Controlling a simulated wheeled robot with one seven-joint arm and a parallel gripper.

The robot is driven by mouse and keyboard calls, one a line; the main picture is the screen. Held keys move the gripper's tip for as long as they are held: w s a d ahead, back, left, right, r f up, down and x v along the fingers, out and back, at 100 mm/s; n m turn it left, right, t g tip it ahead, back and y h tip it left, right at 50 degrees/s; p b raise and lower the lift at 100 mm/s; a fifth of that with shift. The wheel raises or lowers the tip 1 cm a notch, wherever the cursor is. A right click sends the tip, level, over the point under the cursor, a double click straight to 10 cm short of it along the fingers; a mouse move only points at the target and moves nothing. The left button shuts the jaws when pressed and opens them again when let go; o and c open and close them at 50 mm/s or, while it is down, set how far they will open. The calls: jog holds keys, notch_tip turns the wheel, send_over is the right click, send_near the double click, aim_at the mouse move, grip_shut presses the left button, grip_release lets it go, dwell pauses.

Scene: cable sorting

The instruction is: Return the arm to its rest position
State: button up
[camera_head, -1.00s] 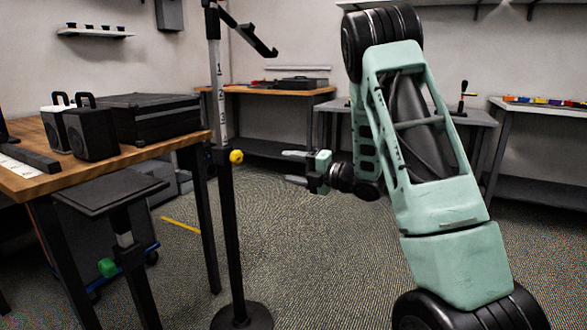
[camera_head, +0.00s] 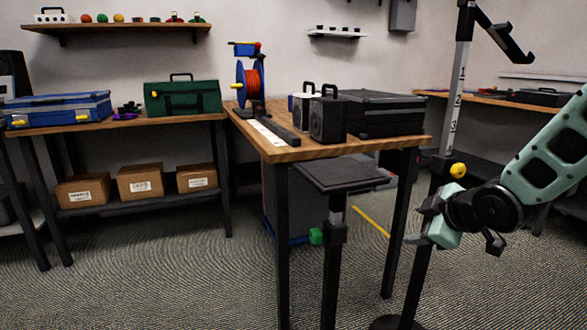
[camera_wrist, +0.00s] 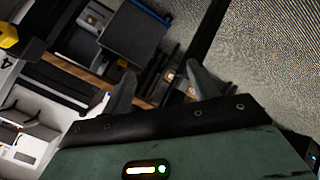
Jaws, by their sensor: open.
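My arm (camera_head: 548,160) shows at the right of the head view, pale green, reaching in from the right edge. My gripper (camera_head: 418,224) points left and down, close to the dark pole stand (camera_head: 441,180). In the wrist view, the two fingers of my gripper (camera_wrist: 163,88) stand apart with nothing between them. The gripper is open and empty. I cannot tell whether it touches the stand.
A wooden table (camera_head: 285,153) with a cable reel (camera_head: 253,82), small speakers and a black case (camera_head: 375,112) stands left of my arm. A small stand (camera_head: 337,178) is before it. A bench (camera_head: 130,122) with cases is at the left.

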jog(key=s+a+f+m+g+h, duration=0.15)
jog(key=s+a+g, duration=0.4)
jog(key=s, duration=0.95)
jog(key=s+a+f+m+g, duration=0.1)
jog(key=s+a+m+g, duration=0.45)
jog(key=s, duration=0.95)
notch_tip(320, 180, up, 31)
jog(key=a+n+t+p, duration=0.1)
jog(key=n+p, duration=0.1)
jog(key=p, duration=2.9)
jog(key=shift+s+a+r, duration=0.2)
jog(key=shift+s+a, duration=0.15)
